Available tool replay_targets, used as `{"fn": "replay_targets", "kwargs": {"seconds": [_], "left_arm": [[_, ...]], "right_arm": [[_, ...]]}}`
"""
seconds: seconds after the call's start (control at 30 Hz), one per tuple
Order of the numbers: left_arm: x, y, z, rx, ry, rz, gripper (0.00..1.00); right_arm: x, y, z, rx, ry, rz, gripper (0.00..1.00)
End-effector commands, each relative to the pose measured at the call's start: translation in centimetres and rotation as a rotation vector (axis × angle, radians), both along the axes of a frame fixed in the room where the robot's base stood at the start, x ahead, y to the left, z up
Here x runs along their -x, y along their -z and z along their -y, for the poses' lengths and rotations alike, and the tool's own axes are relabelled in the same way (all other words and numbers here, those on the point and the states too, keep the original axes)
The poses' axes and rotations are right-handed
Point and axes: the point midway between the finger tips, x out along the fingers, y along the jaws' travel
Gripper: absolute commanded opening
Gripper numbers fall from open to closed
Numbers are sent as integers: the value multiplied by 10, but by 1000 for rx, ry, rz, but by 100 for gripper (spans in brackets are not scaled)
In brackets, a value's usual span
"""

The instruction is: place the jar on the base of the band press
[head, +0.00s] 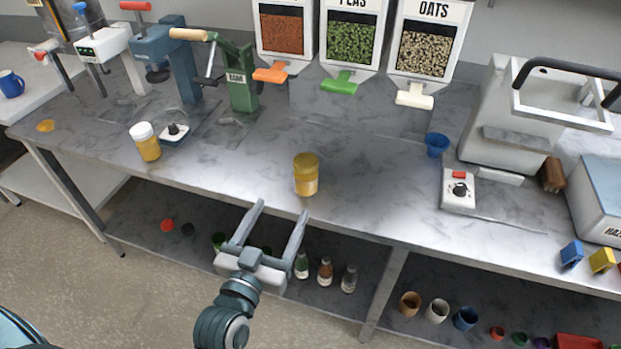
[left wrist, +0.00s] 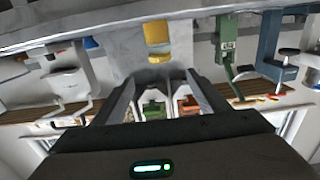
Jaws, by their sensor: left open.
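A yellow jar with a gold lid (head: 306,175) stands upright near the front edge of the steel bench. It also shows beyond my fingertips in the left wrist view (left wrist: 157,42). A second yellow jar with a white lid (head: 146,142) stands further left. A blue-grey press (head: 180,62) stands at the back left beside a green hand-cranked machine (head: 240,80); I cannot tell for certain which machine is the band press. My left gripper (head: 283,209) is open and empty, in front of the bench edge, short of the gold-lidded jar. My right gripper is not in view.
Dispensers of lentils, peas and oats (head: 428,50) hang at the back. A blue cup (head: 437,144), a control box (head: 459,190) and a large white machine (head: 510,120) stand right. A small dial device (head: 174,133) sits left. The bench around the gold-lidded jar is clear.

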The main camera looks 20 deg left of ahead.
Motion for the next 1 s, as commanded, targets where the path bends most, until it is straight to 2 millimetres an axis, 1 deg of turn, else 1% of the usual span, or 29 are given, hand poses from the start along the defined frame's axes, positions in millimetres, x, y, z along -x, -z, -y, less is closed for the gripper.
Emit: {"fn": "replay_targets", "kwargs": {"seconds": [0.03, 0.17, 0.27, 0.37, 0.47, 0.63, 0.9, 1.0], "left_arm": [[0, 0, 0, 0, 0, 0, 68], [0, 0, 0, 0, 1, 0, 68], [-2, 0, 0, 0, 1, 0, 68], [-8, -1, 1, 0, 1, 1, 68], [-19, -2, 1, -1, 1, 1, 68], [-47, -4, 2, 0, 1, 2, 68], [-95, -4, 4, 0, 1, 1, 68], [-109, -3, 4, 0, 1, 0, 68]], "right_arm": [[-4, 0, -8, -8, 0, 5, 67], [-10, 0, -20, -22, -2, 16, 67], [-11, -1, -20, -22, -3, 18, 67], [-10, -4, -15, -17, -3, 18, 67], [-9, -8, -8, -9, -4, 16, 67], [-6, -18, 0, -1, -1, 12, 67], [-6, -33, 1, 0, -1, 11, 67], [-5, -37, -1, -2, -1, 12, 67]]}}
